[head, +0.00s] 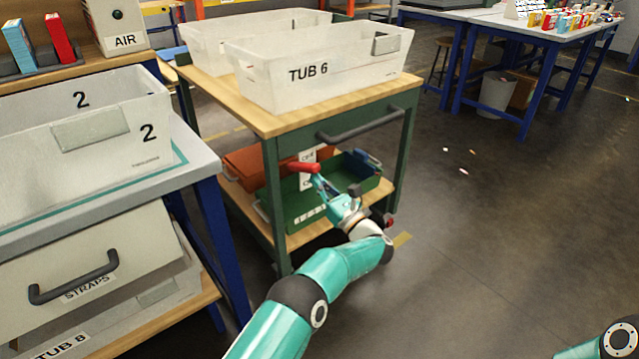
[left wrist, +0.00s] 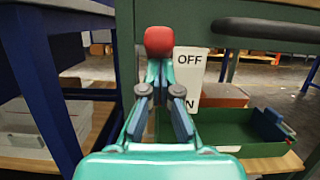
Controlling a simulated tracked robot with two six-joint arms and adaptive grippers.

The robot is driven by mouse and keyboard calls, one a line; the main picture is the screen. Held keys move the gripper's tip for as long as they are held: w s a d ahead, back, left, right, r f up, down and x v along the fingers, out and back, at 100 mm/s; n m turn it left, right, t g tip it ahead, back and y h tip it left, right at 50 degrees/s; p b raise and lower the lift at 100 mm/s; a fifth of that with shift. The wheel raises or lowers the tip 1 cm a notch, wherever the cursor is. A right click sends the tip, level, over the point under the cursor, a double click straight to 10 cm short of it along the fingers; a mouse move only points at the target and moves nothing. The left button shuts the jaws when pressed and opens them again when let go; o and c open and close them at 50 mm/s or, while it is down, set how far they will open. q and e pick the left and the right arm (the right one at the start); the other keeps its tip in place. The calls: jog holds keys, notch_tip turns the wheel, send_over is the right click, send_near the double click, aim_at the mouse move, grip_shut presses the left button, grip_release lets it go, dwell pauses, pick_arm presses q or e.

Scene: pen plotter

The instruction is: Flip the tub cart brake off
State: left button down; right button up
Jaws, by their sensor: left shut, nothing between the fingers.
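The tub cart (head: 265,118) is a green frame with wooden shelves. Its brake lever has a red grip (head: 303,167), which also shows in the left wrist view (left wrist: 159,40). Beside the lever is a white plate (left wrist: 190,75) marked OFF at the top and a partly hidden ON at the bottom. My left gripper (head: 318,180) is shut and empty, its fingertips (left wrist: 160,66) just below the red grip. I cannot tell whether they touch it. The lever's shaft and pivot are hidden behind the fingers. My right gripper is out of view.
A tub marked TUB 6 (head: 320,75) stands on the cart top, above a dark handle bar (head: 362,126). Green (head: 335,195) and orange (head: 245,165) bins sit on the lower shelf. A blue-legged workbench (head: 215,225) stands close on the left. The floor to the right is mostly clear.

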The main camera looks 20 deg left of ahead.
pick_arm(q)
jog(key=shift+r, duration=0.2)
jog(key=s+d+f+b, duration=0.3)
jog(key=s+d+f, duration=0.3)
jog(key=d, duration=0.3)
jog(key=shift+s+f, duration=0.35)
jog(key=shift+f, duration=0.45)
